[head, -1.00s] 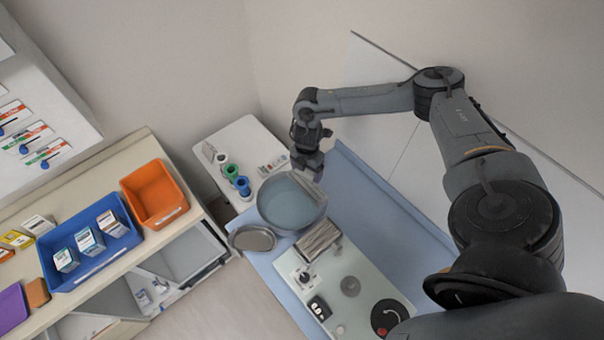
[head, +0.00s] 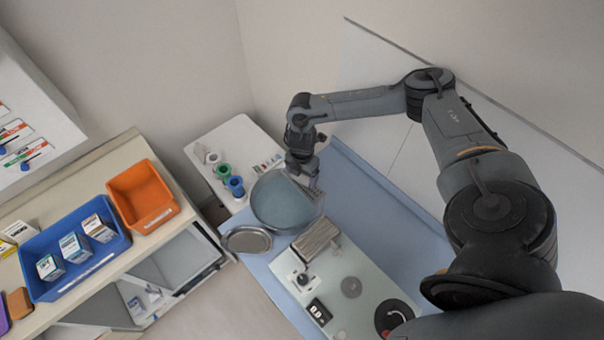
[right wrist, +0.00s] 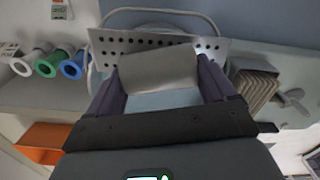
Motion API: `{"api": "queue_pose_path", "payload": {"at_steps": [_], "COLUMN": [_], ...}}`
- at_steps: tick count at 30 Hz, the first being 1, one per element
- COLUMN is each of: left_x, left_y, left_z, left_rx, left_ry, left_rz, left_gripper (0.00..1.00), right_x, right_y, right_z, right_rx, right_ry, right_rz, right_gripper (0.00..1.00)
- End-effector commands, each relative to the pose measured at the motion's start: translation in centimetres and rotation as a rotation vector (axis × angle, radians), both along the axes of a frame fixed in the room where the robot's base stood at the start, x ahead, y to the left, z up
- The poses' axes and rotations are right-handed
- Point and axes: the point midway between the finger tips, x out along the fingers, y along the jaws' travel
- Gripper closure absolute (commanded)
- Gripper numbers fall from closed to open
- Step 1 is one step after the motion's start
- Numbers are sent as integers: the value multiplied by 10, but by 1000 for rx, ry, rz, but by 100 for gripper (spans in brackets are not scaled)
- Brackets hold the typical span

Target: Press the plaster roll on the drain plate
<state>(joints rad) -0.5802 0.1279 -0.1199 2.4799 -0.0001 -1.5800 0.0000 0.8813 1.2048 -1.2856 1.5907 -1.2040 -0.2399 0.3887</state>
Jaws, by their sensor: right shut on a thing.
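My right gripper (head: 303,182) points down at the back right rim of the water bowl (head: 262,205). In the right wrist view its two purple-sided fingers (right wrist: 165,85) are shut on the plaster roll (right wrist: 160,68), a wide grey-beige piece. The drain plate (right wrist: 108,48), a pale metal strip with rows of holes, lies just beyond the roll, across the bowl's edge. The roll overlaps the plate in that view; I cannot tell whether they touch. In the head view the gripper mostly hides the roll and part of the plate. My left gripper is out of view.
A round metal dish (head: 247,240) stands beside the bowl. A ribbed grey bundle (head: 316,240) lies on the pale board (head: 365,285) at the front. Green and blue rolls (head: 222,171) stand on the white side table (head: 240,135). Shelves with an orange bin (head: 142,196) are at left.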

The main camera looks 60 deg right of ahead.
Motion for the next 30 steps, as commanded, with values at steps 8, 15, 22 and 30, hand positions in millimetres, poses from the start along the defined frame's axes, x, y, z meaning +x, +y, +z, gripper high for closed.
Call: {"api": "queue_pose_path", "payload": {"at_steps": [8,15,22,30], "left_x": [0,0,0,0], "left_y": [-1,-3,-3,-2], "left_z": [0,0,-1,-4], "left_rx": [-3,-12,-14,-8], "left_ry": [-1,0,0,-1], "left_rz": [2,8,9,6], "left_gripper": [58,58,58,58], "right_x": [0,0,0,0], "right_y": [0,0,0,0], "right_z": [0,0,-4,-9], "right_rx": [0,0,0,-1], "right_ry": [0,0,1,1], "right_rz": [0,0,0,-1], "right_gripper": [49,49,49,49]}}
